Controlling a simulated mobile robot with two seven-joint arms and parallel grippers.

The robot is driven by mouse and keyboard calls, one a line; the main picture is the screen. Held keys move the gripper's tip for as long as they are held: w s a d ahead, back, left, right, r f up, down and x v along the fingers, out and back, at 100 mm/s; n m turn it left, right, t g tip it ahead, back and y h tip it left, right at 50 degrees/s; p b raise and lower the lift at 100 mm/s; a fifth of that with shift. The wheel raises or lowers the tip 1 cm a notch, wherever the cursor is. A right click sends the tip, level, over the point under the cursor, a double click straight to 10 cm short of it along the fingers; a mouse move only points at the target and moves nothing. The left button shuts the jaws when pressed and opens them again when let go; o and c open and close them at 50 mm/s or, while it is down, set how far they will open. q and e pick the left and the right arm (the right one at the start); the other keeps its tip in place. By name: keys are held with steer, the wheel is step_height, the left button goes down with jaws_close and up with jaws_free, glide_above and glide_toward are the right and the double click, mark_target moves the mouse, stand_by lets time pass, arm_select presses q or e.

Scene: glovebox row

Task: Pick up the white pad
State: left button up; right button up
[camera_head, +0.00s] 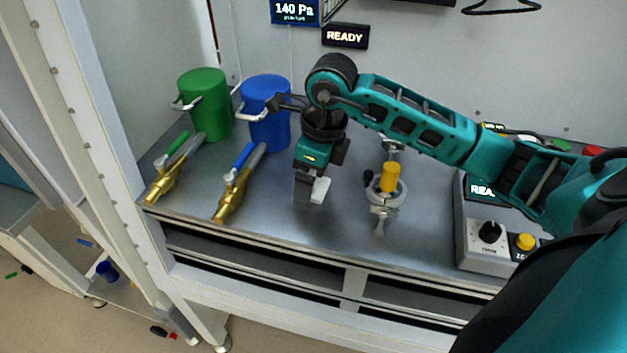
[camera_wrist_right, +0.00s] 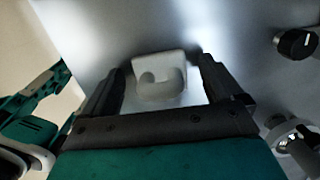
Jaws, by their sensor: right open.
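The white pad (camera_head: 320,189) shows in the head view at the bench top, just beside the fingers of my right gripper (camera_head: 308,187), which hide part of it. In the right wrist view the pad (camera_wrist_right: 160,68) is a pale block with a rounded, curled front, lying between the two dark fingers of my right gripper (camera_wrist_right: 160,85). The fingers are apart, with a gap on each side of the pad, and the gripper points down over the bench. How far down the fingertips reach beside the pad is hard to tell. My left gripper is not in view.
Green (camera_head: 205,103) and blue (camera_head: 265,115) canisters stand to the left, with brass-ended tools (camera_head: 236,187) before them. A metal stand with a yellow cylinder (camera_head: 389,177) is close on the right. A control box (camera_head: 487,245) stands farther right. The bench's front edge is near.

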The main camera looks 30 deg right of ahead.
steer(key=c, duration=0.9)
steer(key=shift+c, duration=1.2)
steer(key=shift+r, duration=0.1)
step_height(320, 180, up, 20)
steer(key=p, duration=0.2)
